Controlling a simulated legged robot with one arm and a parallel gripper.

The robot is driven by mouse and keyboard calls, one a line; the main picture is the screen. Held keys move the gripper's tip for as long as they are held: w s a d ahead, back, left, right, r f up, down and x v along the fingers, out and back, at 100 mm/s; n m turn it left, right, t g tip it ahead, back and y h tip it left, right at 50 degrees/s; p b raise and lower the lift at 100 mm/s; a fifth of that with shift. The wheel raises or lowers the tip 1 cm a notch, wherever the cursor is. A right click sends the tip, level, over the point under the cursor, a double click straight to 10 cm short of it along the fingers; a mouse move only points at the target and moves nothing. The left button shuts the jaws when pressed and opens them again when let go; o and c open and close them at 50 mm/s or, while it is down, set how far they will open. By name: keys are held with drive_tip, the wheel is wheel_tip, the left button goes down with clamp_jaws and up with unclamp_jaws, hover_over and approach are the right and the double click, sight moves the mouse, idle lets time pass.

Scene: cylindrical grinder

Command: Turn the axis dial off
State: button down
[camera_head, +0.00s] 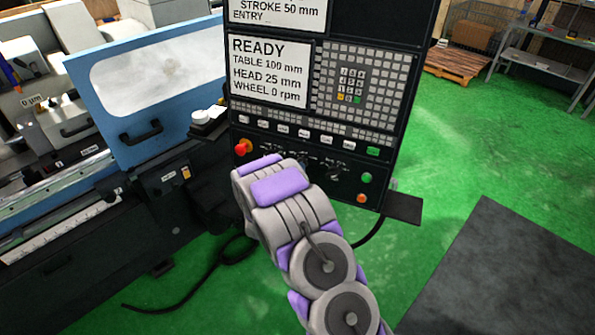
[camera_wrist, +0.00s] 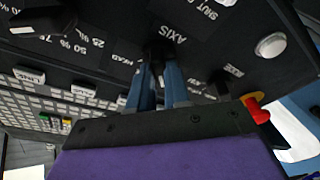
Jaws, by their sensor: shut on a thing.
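The axis dial (camera_wrist: 157,52) is a small dark knob beside the printed word AXIS on the black control panel (camera_wrist: 110,50), in the upper middle of the wrist view. My gripper (camera_wrist: 158,72) reaches up to it with two blue fingers, one on each side, shut on the knob. The fingers and shadow hide part of the dial, and I cannot read its pointer. In the head view the control panel (camera_head: 332,178) stands at the centre. My arm covers its lower middle there, hiding my fingertips and the axis dial.
A red stop button (camera_head: 241,148) sits left of my arm; it also shows in the wrist view (camera_wrist: 258,110). A green button (camera_head: 367,178) and an orange button (camera_head: 361,198) are on the right. A larger black knob (camera_wrist: 45,18) and a white button (camera_wrist: 270,45) flank the dial.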

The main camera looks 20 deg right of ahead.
drive_tip(key=c, duration=1.1)
unclamp_jaws()
drive_tip(key=shift+w+a, duration=0.15)
drive_tip(key=shift+w, duration=0.05)
drive_tip(key=shift+s, duration=0.1)
drive_tip(key=v, duration=1.7)
drive_tip(key=shift+s+a, duration=0.1)
drive_tip(key=shift+a, duration=0.1)
